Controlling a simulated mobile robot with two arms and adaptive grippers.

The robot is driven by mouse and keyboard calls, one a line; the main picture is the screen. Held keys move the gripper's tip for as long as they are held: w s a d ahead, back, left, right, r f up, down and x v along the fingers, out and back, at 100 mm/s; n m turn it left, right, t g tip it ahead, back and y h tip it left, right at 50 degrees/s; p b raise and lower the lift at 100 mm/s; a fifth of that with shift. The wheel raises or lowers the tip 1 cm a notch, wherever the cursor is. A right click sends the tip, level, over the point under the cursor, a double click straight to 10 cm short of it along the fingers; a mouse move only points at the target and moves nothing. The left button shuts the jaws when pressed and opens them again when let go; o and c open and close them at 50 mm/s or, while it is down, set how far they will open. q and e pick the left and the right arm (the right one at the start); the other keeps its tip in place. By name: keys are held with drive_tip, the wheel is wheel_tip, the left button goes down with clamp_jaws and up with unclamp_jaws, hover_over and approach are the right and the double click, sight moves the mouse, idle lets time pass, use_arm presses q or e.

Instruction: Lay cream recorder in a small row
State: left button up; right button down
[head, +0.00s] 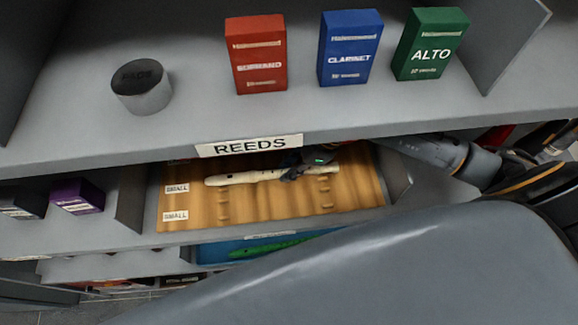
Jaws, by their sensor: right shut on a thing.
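The cream recorder (245,177) lies lengthwise, left to right, over the wooden rack (200,215) on the shelf below the reeds shelf. Two labels reading SMALL (176,188) mark rows at the rack's left edge, and the recorder is level with the upper one. My right gripper (291,172) comes in from the right under the upper shelf and is shut on the recorder near its middle. Whether the recorder touches the rack cannot be told. The rack's back is hidden by the upper shelf. My left gripper is not in view.
The upper shelf's edge with the REEDS label (249,146) overhangs the rack closely. On it stand red (257,55), blue (349,48) and green (431,44) boxes and a grey round tin (141,87). A green recorder (262,245) lies on a blue surface below.

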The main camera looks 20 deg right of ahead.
drive_tip(key=shift+f+b, duration=0.4)
drive_tip(key=shift+b, duration=0.05)
drive_tip(key=c, duration=1.1)
unclamp_jaws()
drive_tip(key=shift+r, duration=0.1)
drive_tip(key=v, duration=0.7)
drive_tip(key=shift+r, duration=0.25)
drive_tip(key=shift+s+f, duration=0.1)
drive_tip(key=shift+s, duration=0.05)
